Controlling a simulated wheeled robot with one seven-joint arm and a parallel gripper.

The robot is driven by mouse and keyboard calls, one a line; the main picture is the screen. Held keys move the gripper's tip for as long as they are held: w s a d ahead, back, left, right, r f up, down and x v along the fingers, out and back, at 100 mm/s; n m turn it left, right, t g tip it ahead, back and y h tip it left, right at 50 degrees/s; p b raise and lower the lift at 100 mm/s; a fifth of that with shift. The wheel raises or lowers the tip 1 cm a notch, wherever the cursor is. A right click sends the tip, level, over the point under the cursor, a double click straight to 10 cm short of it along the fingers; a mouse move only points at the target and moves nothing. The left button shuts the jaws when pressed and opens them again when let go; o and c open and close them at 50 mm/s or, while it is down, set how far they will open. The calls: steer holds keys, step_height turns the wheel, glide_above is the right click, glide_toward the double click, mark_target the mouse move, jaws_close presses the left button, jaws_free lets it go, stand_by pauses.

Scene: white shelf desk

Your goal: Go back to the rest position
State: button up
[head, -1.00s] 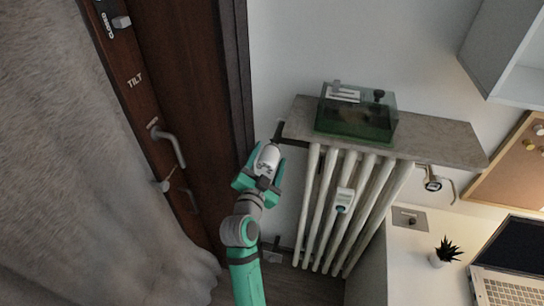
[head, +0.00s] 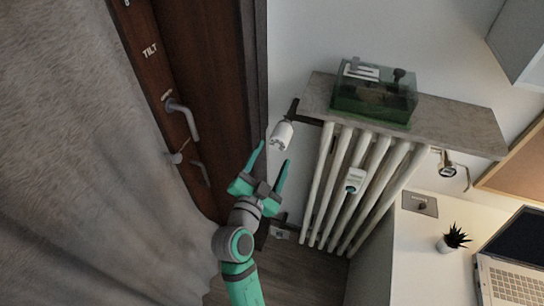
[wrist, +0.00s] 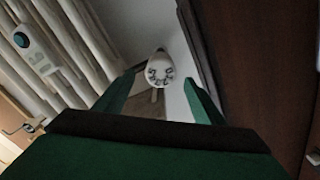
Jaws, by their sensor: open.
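My gripper (head: 270,167) is open and empty in the head view, its two green fingers spread apart. It is below and a little left of the white radiator valve knob (head: 282,135), with a gap between them. In the wrist view the knob (wrist: 160,70) shows its marked end between and beyond the two fingertips (wrist: 158,93). The knob sits at the upper left end of the radiator, on a dark fitting.
The white radiator (head: 342,180) stands right of my gripper, with a shelf (head: 455,125) and a green box (head: 372,98) above. The brown door (head: 205,80) with handles and the grey curtain (head: 90,170) are left. A desk (head: 415,260) with plant and laptop is right.

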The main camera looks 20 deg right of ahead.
steer(key=s+a+f+n+y, duration=0.4)
steer(key=s+a+f+n, duration=0.1)
steer(key=s+f, duration=0.3)
steer(key=s+a+f+n+y, duration=0.4)
steer(key=s+f+n, duration=0.1)
steer(key=s+f, duration=0.4)
steer(key=s+a+n+y, duration=0.1)
steer(key=s+a, duration=0.1)
steer(key=s, duration=0.8)
steer(key=s+a+r+n+y, duration=0.1)
steer(key=s+a+n, duration=0.1)
steer(key=s, duration=0.8)
steer(key=shift+s+r+n, duration=0.15)
steer(key=shift+r+n, duration=0.15)
